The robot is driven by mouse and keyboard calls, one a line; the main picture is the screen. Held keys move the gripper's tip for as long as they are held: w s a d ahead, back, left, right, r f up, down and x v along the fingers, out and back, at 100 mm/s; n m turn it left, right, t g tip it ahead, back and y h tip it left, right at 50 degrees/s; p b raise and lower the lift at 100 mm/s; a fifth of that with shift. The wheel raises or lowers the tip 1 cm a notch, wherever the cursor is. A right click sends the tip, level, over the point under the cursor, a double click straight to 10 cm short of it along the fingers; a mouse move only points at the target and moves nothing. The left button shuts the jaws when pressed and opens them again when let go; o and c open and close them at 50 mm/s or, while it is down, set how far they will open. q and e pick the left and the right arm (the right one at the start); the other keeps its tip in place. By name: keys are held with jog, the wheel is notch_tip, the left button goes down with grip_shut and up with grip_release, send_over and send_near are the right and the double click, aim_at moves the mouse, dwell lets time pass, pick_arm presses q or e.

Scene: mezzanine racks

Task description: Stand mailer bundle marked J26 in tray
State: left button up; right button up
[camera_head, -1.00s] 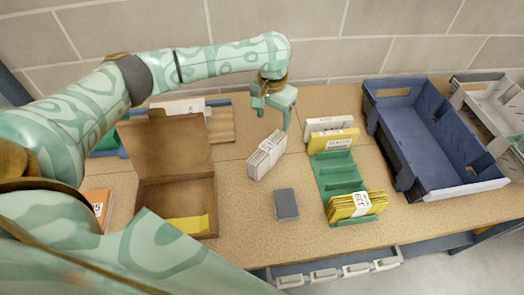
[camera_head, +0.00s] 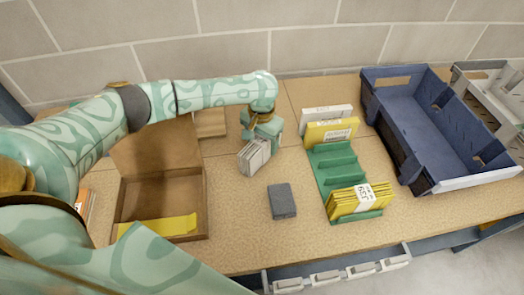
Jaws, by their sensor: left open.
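A white mailer bundle (camera_head: 253,158) stands on the worktop left of the green slotted tray (camera_head: 334,170); I cannot read its mark. My left gripper (camera_head: 262,135) is open, pointing down at this bundle's upper part and hiding it. I cannot tell whether the fingers touch it. The tray holds a yellow bundle (camera_head: 345,204) in its front part, with a white label that I cannot read surely. Another yellow bundle (camera_head: 328,133) and a white bundle (camera_head: 322,118) stand at its back end. The tray's middle slots are empty. My right gripper is not in view.
A dark grey block (camera_head: 282,201) lies between the white bundle and the tray. An open cardboard box (camera_head: 125,197) with a yellow item inside stands at left. A blue bin (camera_head: 406,160) stands at right, and a grey crate (camera_head: 470,84) beyond it.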

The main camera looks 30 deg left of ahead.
pick_arm(q)
jog(key=shift+f, duration=0.95)
jog(key=shift+r, duration=0.15)
jog(key=shift+c, duration=0.9)
jog(key=c, duration=1)
